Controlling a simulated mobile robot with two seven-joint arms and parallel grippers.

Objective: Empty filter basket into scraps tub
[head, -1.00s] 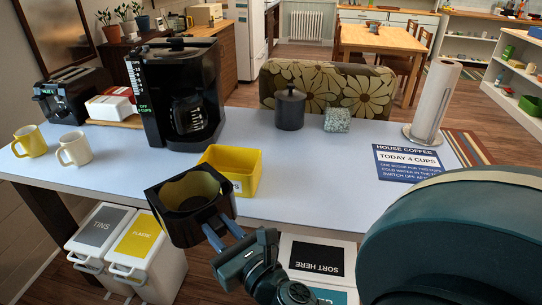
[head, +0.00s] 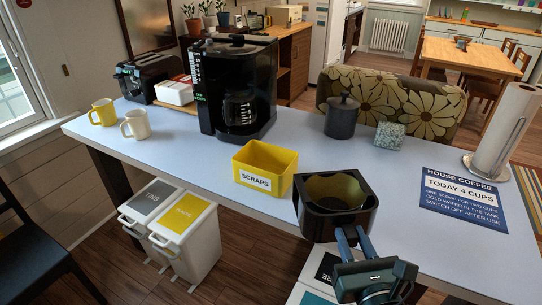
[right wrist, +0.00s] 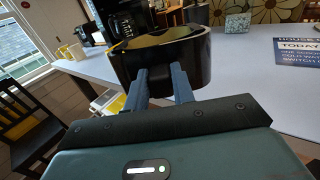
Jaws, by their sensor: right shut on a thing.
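The black filter basket (head: 334,217) with a yellowish inside is upright at the table's front edge, held by its handle in my right gripper (head: 352,238). The right wrist view also shows the basket (right wrist: 165,65) and the fingers of the gripper (right wrist: 160,88) closed on it. The yellow scraps tub (head: 264,182), labelled SCRAPS, stands on the table just left of and behind the basket. The contents of both are not clear. My left gripper is not in view.
The black coffee maker (head: 226,98) stands behind the tub. Two mugs (head: 136,125), a dark canister (head: 341,117), a speckled box (head: 389,136) and a sign (head: 463,199) are on the table (head: 190,148). White bins (head: 186,226) stand below its front edge.

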